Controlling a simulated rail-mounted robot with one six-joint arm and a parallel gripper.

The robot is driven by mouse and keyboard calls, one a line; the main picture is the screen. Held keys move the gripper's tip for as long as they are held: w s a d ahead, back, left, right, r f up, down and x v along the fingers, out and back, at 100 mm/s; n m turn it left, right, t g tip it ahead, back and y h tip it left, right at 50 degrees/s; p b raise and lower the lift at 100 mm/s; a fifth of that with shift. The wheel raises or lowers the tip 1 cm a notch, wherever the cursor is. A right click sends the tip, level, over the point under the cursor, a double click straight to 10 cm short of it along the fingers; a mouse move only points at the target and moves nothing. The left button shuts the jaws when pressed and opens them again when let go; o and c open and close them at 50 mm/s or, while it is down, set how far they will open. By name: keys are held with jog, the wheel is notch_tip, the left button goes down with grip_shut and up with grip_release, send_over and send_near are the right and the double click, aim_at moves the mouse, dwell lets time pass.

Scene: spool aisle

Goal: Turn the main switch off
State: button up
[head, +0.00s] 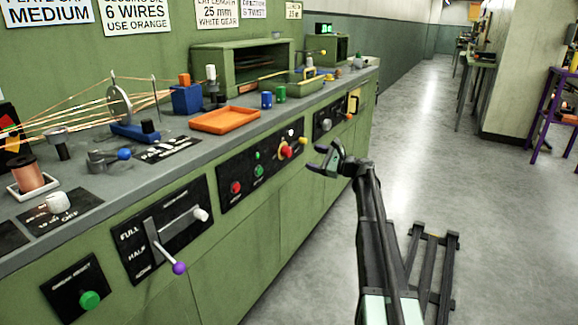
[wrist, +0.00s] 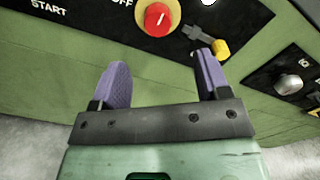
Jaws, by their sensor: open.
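The black control panel (head: 262,168) is on the green cabinet front. It carries a red knob on a yellow base (head: 286,151) and a dark lever with a yellow end (head: 303,141). I cannot read which is the main switch. In the wrist view, the red knob (wrist: 158,19) is beyond the fingers, right of an "OFF" label; the yellow-ended lever (wrist: 220,48) is beyond the right finger. My gripper (head: 326,156) is open and empty, in front of the cabinet to the right of the knob. Its purple fingers (wrist: 162,65) appear apart from the panel.
A second panel with a silver knob (head: 326,124) is farther along. Nearer, a purple-ended lever (head: 179,267) sticks out from the cabinet. An orange tray (head: 224,120) and blue and green cylinders stand on the bench top. The aisle floor (head: 420,150) to the right is mostly clear.

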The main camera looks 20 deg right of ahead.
aim_at(290, 152)
jog(key=x, duration=1.1)
jog(key=shift+s+a, duration=0.1)
jog(key=c, duration=0.9)
